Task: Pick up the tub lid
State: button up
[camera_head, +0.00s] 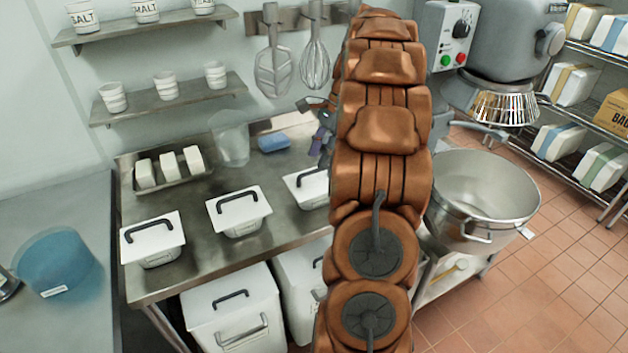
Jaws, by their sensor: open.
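Three small white tubs stand in a row on the steel table (185,270). Each has a white lid with a black handle: the left lid (150,240), the middle lid (237,213) and the right lid (306,190). All three lids sit on their tubs. My brown arm covers the right end of the right tub. My gripper (322,140) shows only in part at the arm's left edge, above the back of the table behind the right tub. It is open, and I see no lid in it. Its fingertips are mostly hidden by the arm.
Large white lidded bins (235,315) stand under the table. A tray of white blocks (170,170), a clear jug (230,138) and a blue sponge (273,142) are at the table's back. A big steel bowl (480,195) stands right of my arm. Whisks hang on the wall.

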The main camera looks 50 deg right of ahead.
aim_at(314, 172)
jog(key=shift+s+p+x, duration=0.1)
jog(key=shift+p+x, duration=0.4)
jog(key=shift+x, duration=0.85)
jog(key=shift+s+p+x, duration=0.15)
jog(key=shift+p+x, duration=0.35)
jog(key=shift+x, duration=0.9)
jog(key=shift+d, duration=0.15)
grip_shut()
